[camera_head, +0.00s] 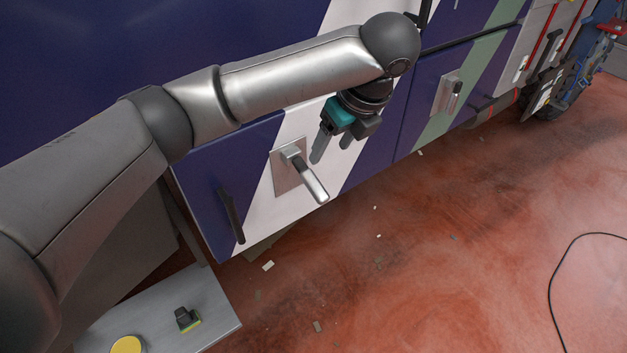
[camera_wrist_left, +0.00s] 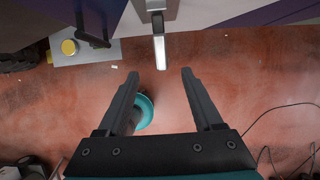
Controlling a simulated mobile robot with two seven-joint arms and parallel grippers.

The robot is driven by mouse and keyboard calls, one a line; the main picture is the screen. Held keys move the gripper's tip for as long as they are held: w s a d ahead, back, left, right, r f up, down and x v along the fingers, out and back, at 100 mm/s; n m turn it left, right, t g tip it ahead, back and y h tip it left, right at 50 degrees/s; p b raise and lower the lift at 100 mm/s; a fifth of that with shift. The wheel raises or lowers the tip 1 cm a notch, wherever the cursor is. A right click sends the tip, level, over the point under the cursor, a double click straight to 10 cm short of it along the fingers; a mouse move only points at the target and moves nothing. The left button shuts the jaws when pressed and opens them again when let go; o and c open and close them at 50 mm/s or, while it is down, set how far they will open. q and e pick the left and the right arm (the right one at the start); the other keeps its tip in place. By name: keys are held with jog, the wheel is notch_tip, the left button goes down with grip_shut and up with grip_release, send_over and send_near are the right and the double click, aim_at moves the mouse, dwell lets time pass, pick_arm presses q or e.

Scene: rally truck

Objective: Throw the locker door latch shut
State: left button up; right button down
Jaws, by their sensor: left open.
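The locker door (camera_head: 210,180) is a low dark blue panel with a white stripe on the truck's side. The latch (camera_head: 312,184) is a metal lever on a square plate on that stripe; it sticks outward from the door and slants down to the right. It also shows at the top of the left wrist view (camera_wrist_left: 159,48). My left gripper (camera_head: 333,150) is open and empty, just above and right of the lever, apart from it. In the wrist view the lever lies beyond the gap between the fingertips. My right gripper is not in view.
A black pull handle (camera_head: 231,216) is on the door's left part. A second latch (camera_head: 450,93) is on the locker to the right. A grey step (camera_head: 215,300) holds a yellow disc (camera_head: 126,345) and a small dark item (camera_head: 187,318). A black cable (camera_head: 552,290) lies on the red floor.

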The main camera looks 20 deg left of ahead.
aim_at(314, 181)
pick_arm(q)
jog(key=p+x, duration=0.1)
jog(key=x, duration=1.4)
jog(key=shift+d, duration=0.1)
grip_shut()
dwell(0.8)
